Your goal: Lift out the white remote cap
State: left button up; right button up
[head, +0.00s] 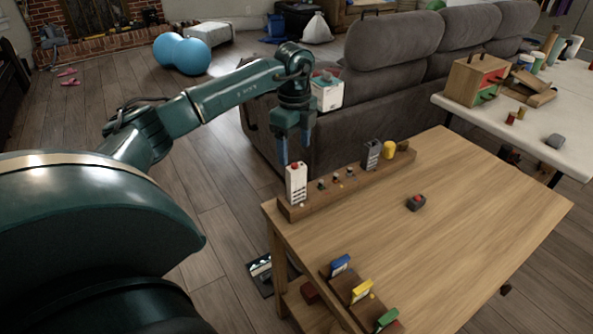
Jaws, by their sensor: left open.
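A white remote (297,187) with a red spot at its top stands upright at the left end of a long wooden rack (347,187), on the back left edge of the wooden table. My left gripper (295,159) is open, with its blue fingers pointing down just over the top of the white remote. I cannot tell whether the fingers touch it. A separate cap on the remote is too small to make out. My right gripper is not in view.
A grey remote (371,155) and a yellow object (389,150) stand farther along the rack, with small pieces between. A small dark block with a red top (416,203) lies on the table (480,230). Coloured cards stand in a front holder (345,288). A grey sofa (400,90) is behind.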

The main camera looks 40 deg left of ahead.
aim_at(296, 164)
pick_arm(q)
jog(key=f, duration=0.4)
jog(key=shift+s+d+f, duration=0.1)
jog(key=shift+s+d, duration=0.05)
jog(key=shift+d, duration=0.25)
jog(key=shift+f, duration=0.6)
jog(key=shift+c, duration=0.5)
jog(key=c, duration=0.8)
